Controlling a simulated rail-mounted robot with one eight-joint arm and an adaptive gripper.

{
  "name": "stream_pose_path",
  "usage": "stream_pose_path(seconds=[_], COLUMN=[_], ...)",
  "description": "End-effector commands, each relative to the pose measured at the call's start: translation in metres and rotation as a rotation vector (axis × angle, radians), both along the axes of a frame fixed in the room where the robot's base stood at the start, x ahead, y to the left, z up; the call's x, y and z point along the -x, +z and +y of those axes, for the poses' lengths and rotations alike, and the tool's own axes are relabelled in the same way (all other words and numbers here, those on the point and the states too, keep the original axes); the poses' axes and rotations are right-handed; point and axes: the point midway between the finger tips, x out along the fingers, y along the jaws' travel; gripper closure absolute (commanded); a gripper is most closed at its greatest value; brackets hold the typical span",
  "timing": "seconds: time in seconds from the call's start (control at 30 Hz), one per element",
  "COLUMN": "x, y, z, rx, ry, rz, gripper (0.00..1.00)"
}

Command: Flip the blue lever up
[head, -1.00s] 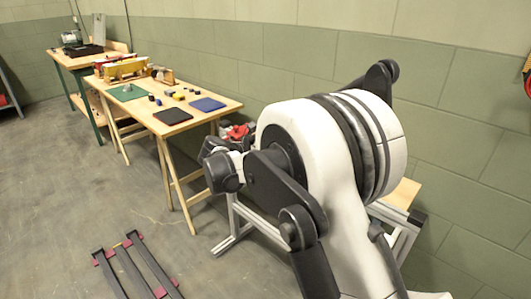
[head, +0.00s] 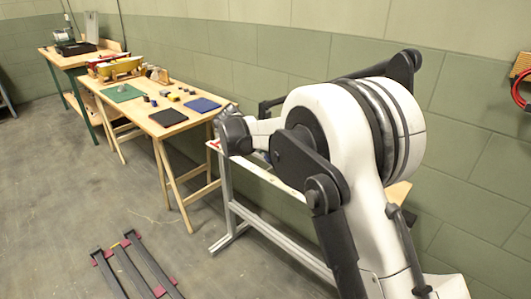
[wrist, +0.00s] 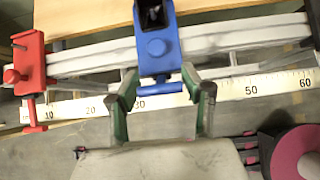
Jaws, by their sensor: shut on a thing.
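The blue lever (wrist: 158,45) shows in the wrist view as a blue clamp-like piece on a pale rail, with a blue crossbar (wrist: 165,89) at its lower end. My gripper (wrist: 162,88) has its two green-and-grey fingers on either side of this crossbar, shut on it across its width. The exact finger contact is hard to make out. In the head view my arm hides most of the lever and my fingers.
A red clamp (wrist: 31,70) sits on the rail to the left. A numbered ruler strip (wrist: 255,87) runs along the rail. In the head view a wooden table (head: 150,95) with small items stands behind, and dark bars (head: 135,265) lie on the floor.

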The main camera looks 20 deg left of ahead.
Motion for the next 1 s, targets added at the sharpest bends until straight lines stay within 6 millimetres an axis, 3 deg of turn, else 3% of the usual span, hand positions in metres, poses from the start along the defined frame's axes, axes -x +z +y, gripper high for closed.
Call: stream_pose_path(seconds=[0.2,0.23,0.4,0.77,1.0], x=[-0.001,-0.001,0.000,0.003,0.025], y=[0.000,0.000,0.000,0.005,0.034], z=[-0.001,0.000,0.000,0.002,0.012], rx=[0.000,0.000,0.000,0.000,0.001], ry=[-0.001,0.000,0.000,0.000,0.002], rz=[-0.001,-0.001,-0.001,-0.001,-0.002], gripper=[0.84,0.54,0.33,0.33,0.33])
